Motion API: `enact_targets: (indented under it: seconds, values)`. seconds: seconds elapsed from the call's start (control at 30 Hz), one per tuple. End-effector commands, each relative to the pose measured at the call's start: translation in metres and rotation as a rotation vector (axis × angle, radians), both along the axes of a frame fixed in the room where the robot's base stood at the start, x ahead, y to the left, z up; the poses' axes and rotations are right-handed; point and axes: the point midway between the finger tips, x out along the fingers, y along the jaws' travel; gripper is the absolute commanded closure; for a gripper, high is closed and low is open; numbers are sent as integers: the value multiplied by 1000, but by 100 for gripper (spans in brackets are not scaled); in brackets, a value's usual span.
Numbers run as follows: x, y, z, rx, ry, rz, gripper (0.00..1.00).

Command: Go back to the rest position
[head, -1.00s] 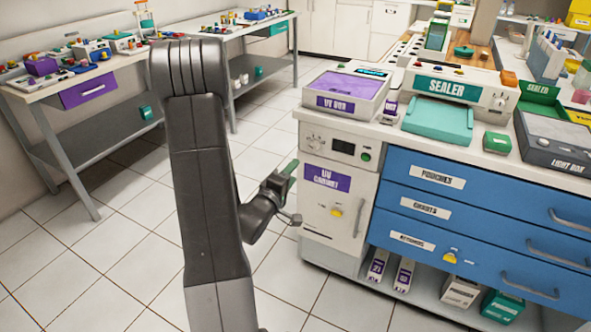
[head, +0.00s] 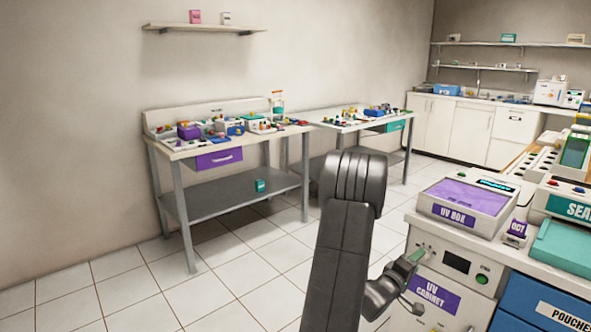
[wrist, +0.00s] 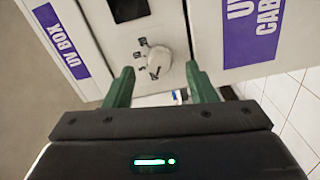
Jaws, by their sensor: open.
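My gripper (head: 414,257) is at the end of my dark grey arm, in front of the upper left part of the white UV cabinet (head: 398,319). In the wrist view its two green fingers (wrist: 160,82) stand apart with nothing held between them. Beyond the fingers, the wrist view shows the cabinet's front with a white knob (wrist: 156,58), a dark display (wrist: 128,9) and purple labels. I cannot tell the exact gap between fingertips and cabinet, but no contact shows.
Two worktables (head: 233,199) with small items stand along the left wall. A wall shelf (head: 205,29) hangs above. The tiled floor (head: 120,290) at left is clear.

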Motion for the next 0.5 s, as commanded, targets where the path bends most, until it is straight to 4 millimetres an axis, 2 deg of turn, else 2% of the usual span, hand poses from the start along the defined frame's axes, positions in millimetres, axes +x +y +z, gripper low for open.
enact_targets:
  seconds: [0.2, 0.5]
  values:
    - [17, -20, 0, -1, -1, 0, 49]
    - [20, -24, 0, 2, -2, 1, 49]
